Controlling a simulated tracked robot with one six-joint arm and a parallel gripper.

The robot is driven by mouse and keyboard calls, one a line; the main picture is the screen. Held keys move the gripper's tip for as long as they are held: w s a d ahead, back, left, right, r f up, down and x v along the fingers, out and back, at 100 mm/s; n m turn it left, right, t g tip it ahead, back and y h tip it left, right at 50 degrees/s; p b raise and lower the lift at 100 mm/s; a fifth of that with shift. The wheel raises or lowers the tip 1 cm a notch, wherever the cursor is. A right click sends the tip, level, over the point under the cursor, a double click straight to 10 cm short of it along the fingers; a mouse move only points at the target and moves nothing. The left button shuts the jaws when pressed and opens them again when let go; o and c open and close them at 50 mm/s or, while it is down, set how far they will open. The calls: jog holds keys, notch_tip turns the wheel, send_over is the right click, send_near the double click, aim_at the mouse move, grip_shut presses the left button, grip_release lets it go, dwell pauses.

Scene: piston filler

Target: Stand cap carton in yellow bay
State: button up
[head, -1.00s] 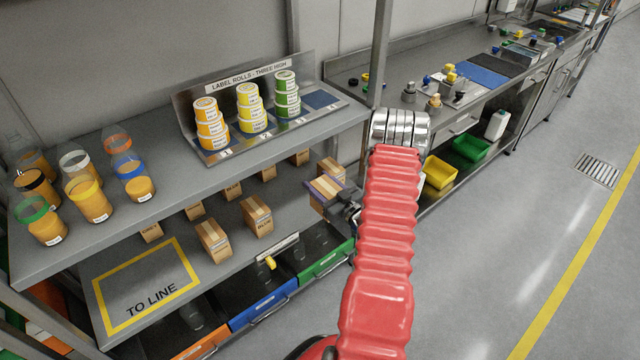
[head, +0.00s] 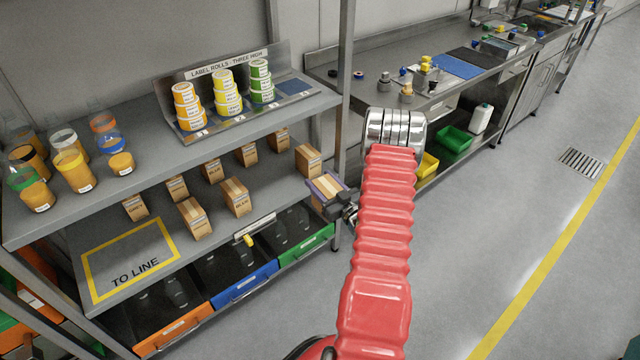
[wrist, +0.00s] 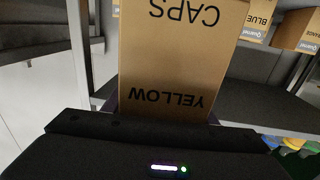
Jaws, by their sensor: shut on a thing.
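My gripper (head: 337,200) is shut on a cardboard cap carton (head: 325,187), held off the right end of the middle shelf. In the wrist view the carton (wrist: 170,60) fills the top middle, with "CAPS" and "YELLOW" printed on its face, upside down in that picture. A purple edge shows around the carton at the jaws. The yellow-outlined bay (head: 125,250), marked "TO LINE", lies bare at the left front of the middle shelf. My red arm hides part of what is behind it.
Several other cartons (head: 236,197) stand on the middle shelf (head: 268,190) between the bay and my gripper. Jars (head: 75,170) and label rolls (head: 227,92) are on the shelf above. Orange, blue and green bins (head: 240,285) sit below. Floor at right is clear.

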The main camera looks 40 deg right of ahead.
jog(key=shift+a+r, duration=0.1)
jog(key=shift+r, duration=0.05)
jog(key=shift+w+a+r+m+h, duration=0.4)
jog(key=shift+w+h, duration=0.1)
jog(key=shift+h, duration=0.1)
jog(key=w+a+r+n+y, duration=0.1)
jog(key=w+a+r, duration=0.3)
jog(key=a, duration=0.9)
jog(key=w+a+r+n+y, duration=0.1)
jog(key=w+a+r, duration=0.4)
jog(key=a, duration=0.9)
jog(key=w+a+r+n+y, duration=0.1)
jog(key=w+a+r, duration=0.3)
jog(key=a, duration=1)
jog(key=shift+w+a+r+y, duration=0.15)
jog(key=shift+a+r+y, duration=0.1)
jog(key=shift+r+y, duration=0.6)
jog(key=shift+a+r, duration=0.1)
jog(key=shift+a, duration=0.2)
